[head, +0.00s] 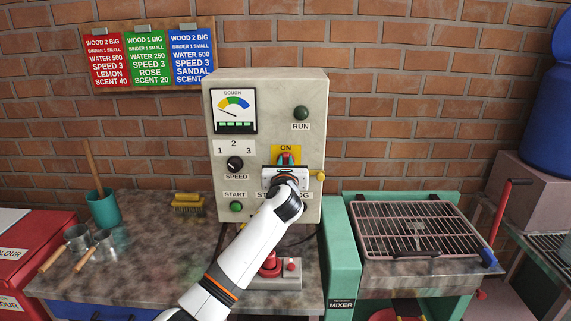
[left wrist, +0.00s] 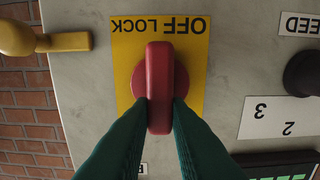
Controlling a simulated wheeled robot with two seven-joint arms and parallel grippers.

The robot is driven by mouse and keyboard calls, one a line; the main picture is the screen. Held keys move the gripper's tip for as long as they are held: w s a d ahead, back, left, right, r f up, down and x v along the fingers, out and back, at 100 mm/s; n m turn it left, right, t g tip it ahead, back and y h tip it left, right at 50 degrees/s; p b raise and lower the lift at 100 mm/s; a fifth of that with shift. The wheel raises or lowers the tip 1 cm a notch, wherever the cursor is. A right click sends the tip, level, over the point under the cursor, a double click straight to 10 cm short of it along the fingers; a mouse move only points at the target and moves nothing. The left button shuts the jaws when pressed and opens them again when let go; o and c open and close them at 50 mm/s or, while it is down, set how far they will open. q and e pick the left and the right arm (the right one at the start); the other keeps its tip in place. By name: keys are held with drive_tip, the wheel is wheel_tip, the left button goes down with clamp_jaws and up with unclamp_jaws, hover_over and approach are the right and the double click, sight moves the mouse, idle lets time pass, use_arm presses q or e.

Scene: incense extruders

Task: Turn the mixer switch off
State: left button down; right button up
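The mixer switch is a red rotary handle (left wrist: 160,75) on a yellow plate (left wrist: 195,50) on the control box's front. In the left wrist view, which is upside down, the handle stands upright in line with the "OFF LOCK" lettering. The head view shows "ON" on the plate (head: 296,149) above the handle. My left gripper (left wrist: 160,108) has its teal fingers closed against both sides of the handle. In the head view this gripper (head: 285,160) covers most of the switch and its lower label. My right gripper is out of view.
A yellow lever (left wrist: 45,40) sticks out beside the switch. A green mixer with a wire grate (head: 418,231) stands right.

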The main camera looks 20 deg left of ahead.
use_arm(q)
drive_tip(key=shift+n, duration=0.3)
drive_tip(key=n, duration=0.1)
drive_tip(key=n+p, duration=0.1)
drive_tip(key=shift+a+n, duration=0.2)
drive_tip(key=shift+n, duration=0.1)
drive_tip(key=shift+s+a+f+n+b, duration=0.1)
drive_tip(key=shift+a+f+n+b, duration=0.3)
drive_tip(key=shift+n, duration=2.05)
drive_tip(key=shift+s+d+f+n+b, duration=0.2)
drive_tip(key=shift+n+b, duration=0.5)
drive_tip(key=shift+n, duration=1.7)
drive_tip(key=shift+w+a+f+n+b, duration=0.1)
drive_tip(key=shift+a+f+n+b, duration=0.35)
drive_tip(key=shift+n, duration=2)
drive_tip(key=shift+d+r, duration=0.1)
drive_tip(key=c, duration=1.4)
unclamp_jaws()
drive_tip(key=shift+r, duration=0.1)
drive_tip(key=shift+o, duration=0.2)
